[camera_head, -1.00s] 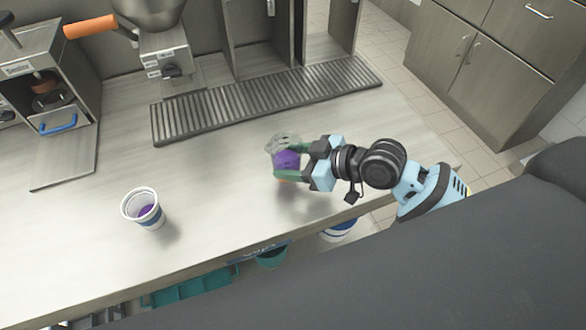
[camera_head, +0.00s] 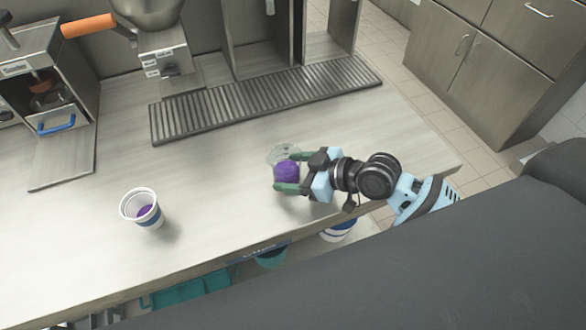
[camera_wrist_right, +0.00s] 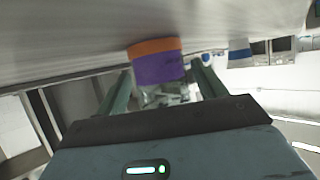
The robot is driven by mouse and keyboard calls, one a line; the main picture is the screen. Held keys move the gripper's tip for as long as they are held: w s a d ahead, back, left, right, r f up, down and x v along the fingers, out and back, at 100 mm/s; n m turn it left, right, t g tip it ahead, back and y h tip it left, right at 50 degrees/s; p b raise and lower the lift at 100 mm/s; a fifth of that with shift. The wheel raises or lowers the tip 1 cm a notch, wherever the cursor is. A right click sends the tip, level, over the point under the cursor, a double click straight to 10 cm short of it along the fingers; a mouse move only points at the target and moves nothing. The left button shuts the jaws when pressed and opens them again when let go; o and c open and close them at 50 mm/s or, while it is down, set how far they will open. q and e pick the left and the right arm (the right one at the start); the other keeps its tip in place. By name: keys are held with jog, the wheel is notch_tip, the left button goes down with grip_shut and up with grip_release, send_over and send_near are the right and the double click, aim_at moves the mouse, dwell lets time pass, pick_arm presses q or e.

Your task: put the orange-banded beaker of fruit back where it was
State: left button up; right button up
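The orange-banded beaker (camera_head: 287,171) is clear, with purple contents. It is between the fingers of my right gripper (camera_head: 284,172), right of the middle of the counter. The gripper is shut on it, with one finger on each side. In the right wrist view the beaker (camera_wrist_right: 158,66) shows its orange band against the counter side, with purple beside it and clear wall beyond. That view looks upside down. In the head view the band is hidden; I cannot tell whether the base touches the counter. My left gripper is not in view.
A white cup with a blue band and purple contents (camera_head: 142,208) stands on the counter (camera_head: 215,180) to the left. A ribbed drip grate (camera_head: 265,98) lies behind. Machines stand at the back left. The counter's front edge is close to my right arm. Counter between cup and beaker is clear.

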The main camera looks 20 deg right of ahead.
jog(key=shift+o, duration=0.7)
jog(key=shift+r, duration=0.3)
jog(key=v, duration=1)
jog(key=shift+s+d+f, duration=0.1)
jog(key=shift+d+f, duration=0.05)
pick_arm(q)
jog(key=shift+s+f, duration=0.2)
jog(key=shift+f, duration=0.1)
pick_arm(e)
jog(key=shift+v, duration=0.85)
dwell(0.5)
